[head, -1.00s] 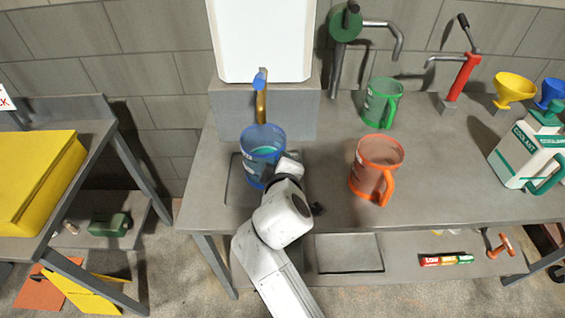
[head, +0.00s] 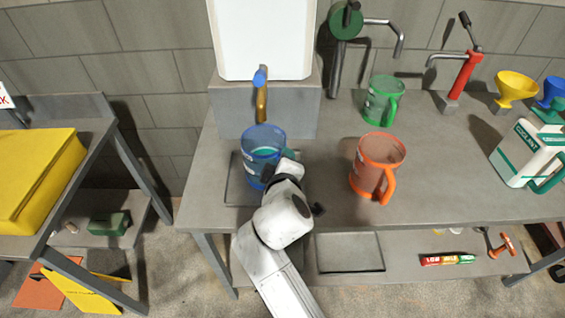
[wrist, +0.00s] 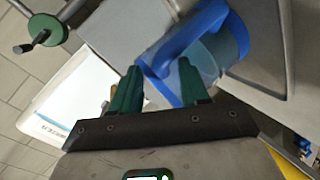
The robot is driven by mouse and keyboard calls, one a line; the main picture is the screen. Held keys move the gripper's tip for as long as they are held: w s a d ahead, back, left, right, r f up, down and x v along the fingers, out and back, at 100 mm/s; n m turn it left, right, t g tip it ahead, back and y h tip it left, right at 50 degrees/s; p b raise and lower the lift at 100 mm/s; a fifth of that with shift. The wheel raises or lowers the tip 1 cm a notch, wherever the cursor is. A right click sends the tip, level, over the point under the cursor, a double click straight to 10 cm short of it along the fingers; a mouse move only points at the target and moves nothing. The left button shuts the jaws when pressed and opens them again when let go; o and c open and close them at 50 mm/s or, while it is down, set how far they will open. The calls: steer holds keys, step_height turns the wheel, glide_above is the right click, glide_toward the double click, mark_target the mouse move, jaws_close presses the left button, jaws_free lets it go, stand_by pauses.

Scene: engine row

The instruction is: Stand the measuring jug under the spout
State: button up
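The blue measuring jug (head: 258,143) stands upright at the left end of the bench, below the brass spout (head: 261,104) with its blue knob. It is over or on the square tray (head: 236,188); its base is partly hidden by my arm, so I cannot tell whether it touches. My gripper (head: 284,168) is at the jug's right side. The jug's body (wrist: 222,55) shows beyond the handle.
An orange jug (head: 368,168) stands close on the right, and a green jug (head: 381,103) behind it. A white tank (head: 262,40) on a grey block (head: 225,112) is behind the spout. A coolant can (head: 525,155) stands far right. The bench front middle is clear.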

steer(key=v, duration=1)
steer(key=shift+s+b, duration=0.35)
steer(key=shift+b, duration=0.05)
steer(key=shift+r, duration=0.15)
